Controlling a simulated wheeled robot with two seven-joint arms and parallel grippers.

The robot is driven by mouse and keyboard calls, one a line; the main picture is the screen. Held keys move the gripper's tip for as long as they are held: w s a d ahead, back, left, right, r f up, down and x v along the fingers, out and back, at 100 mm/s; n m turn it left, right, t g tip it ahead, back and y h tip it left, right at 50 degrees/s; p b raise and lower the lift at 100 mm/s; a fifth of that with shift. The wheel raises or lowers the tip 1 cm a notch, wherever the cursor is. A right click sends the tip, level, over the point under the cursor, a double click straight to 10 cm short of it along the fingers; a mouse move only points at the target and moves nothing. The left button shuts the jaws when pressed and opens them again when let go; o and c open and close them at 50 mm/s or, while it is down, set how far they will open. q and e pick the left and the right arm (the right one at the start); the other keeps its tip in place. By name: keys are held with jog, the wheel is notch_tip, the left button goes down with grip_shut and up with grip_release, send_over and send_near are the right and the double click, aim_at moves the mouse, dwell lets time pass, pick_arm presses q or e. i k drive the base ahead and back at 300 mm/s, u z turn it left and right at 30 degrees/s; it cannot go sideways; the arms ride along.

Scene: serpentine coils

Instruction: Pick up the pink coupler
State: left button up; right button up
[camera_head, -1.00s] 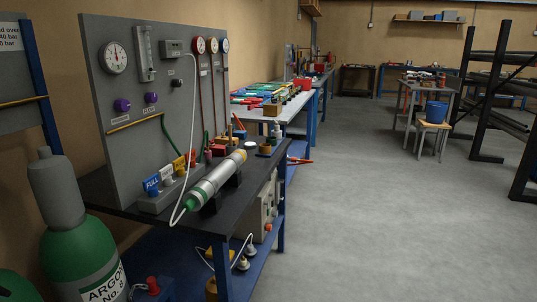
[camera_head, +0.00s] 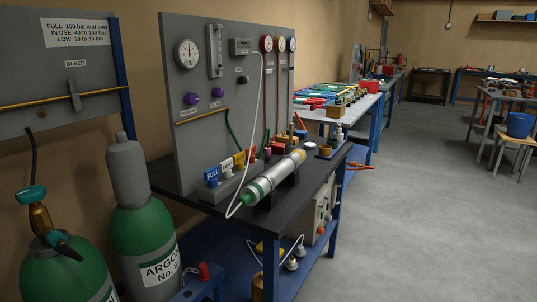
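A small pinkish piece (camera_head: 267,153) stands on the dark bench (camera_head: 218,213), behind the silver cylinder, close to the grey panel. It is too small in the picture to tell whether it is the pink coupler. The silver cylinder (camera_head: 273,178) with a green end lies on black supports at the bench's front, a white hose running from it up to the panel. Neither of my grippers is in view.
Green gas cylinders (camera_head: 143,238) stand at the lower left. The grey gauge panel (camera_head: 190,125) rises behind the bench. Coloured tags (camera_head: 211,175) stand at its foot. Open grey floor (camera_head: 425,225) lies to the right.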

aim_at(267, 150)
jog(key=z, duration=0.1)
jog(key=k, duration=0.85)
jog(key=z, duration=1.55)
jog(key=i, duration=2.5)
jog(key=u, duration=0.5)
jog(key=i, duration=1.85)
jog(key=u, duration=1.25)
